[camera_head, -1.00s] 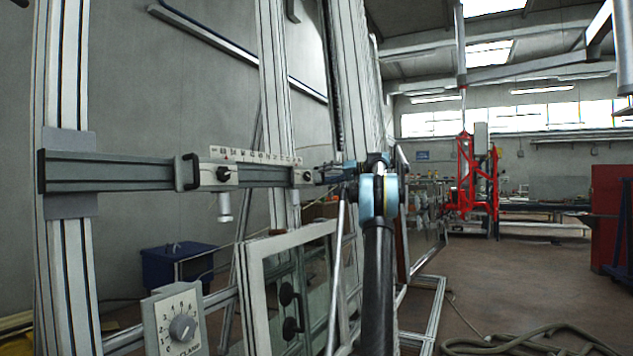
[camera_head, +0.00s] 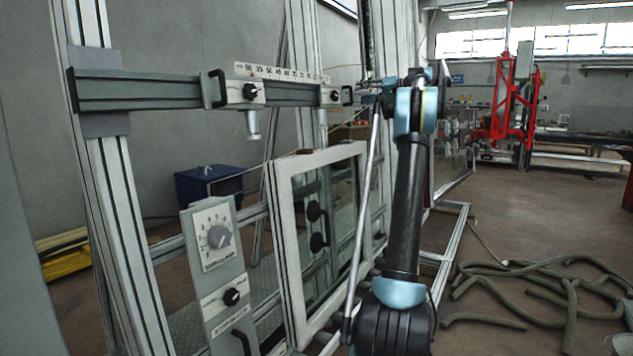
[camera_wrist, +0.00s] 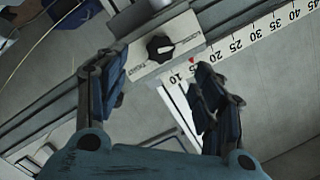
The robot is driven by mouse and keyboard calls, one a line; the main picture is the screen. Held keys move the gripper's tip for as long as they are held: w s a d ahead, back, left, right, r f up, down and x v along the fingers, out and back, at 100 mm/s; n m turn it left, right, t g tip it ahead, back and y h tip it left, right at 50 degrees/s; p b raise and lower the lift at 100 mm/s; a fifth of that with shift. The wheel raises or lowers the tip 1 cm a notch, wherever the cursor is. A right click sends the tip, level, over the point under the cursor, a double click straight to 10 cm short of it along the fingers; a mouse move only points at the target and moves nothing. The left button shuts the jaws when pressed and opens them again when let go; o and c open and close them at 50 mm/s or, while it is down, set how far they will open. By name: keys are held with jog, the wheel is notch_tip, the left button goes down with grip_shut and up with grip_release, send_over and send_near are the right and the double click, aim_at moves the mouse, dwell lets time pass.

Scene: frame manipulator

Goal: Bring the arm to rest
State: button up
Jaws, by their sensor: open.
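My gripper (camera_head: 364,92) is at the far right end of the dark horizontal rail (camera_head: 150,90), just right of the clamp block (camera_head: 330,96) with its small black knob. In the wrist view my gripper (camera_wrist: 160,88) has its two blue fingers spread apart with nothing between their pads. Beyond the fingertips lies the pale block with its black knob (camera_wrist: 158,47), with the white number scale (camera_wrist: 240,44) to its right. Whether the fingers touch the block cannot be told. My arm stands bent in front of the frame in the head view.
A glazed window frame (camera_head: 290,215) stands left of my arm. A control panel (camera_head: 217,240) with a dial stands farther left. Upright posts (camera_head: 130,240) hold the rail. Hoses (camera_head: 545,285) lie on the floor at right. A red machine (camera_head: 512,110) is farther back.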

jog(key=s+a+f+m+g+h, duration=0.1)
jog(key=s+a+f+h, duration=0.1)
jog(key=s+a+f, duration=0.35)
jog(key=s+a+f+g+h, duration=0.2)
jog(key=s+a, duration=0.4)
jog(key=s, duration=0.5)
jog(key=s+a+f+m+g+h, duration=0.1)
jog(key=s+a+f+h, duration=0.15)
jog(key=s+f, duration=0.5)
jog(key=s+a+f+h, duration=0.1)
jog(key=s+a+f, duration=0.3)
jog(key=s, duration=0.7)
jog(key=s+d+f+h, duration=0.3)
jog(key=s+f, duration=1.3)
jog(key=f, duration=0.1)
jog(key=s+d+f+m+g+h, duration=0.1)
jog(key=s+d+f+h, duration=0.3)
jog(key=s+f, duration=1.1)
notch_tip(320, 180, down, 3)
jog(key=shift+s+m, duration=0.3)
jog(key=shift+s, duration=0.05)
jog(key=shift+w+f, duration=0.2)
jog(key=shift+w, duration=0.25)
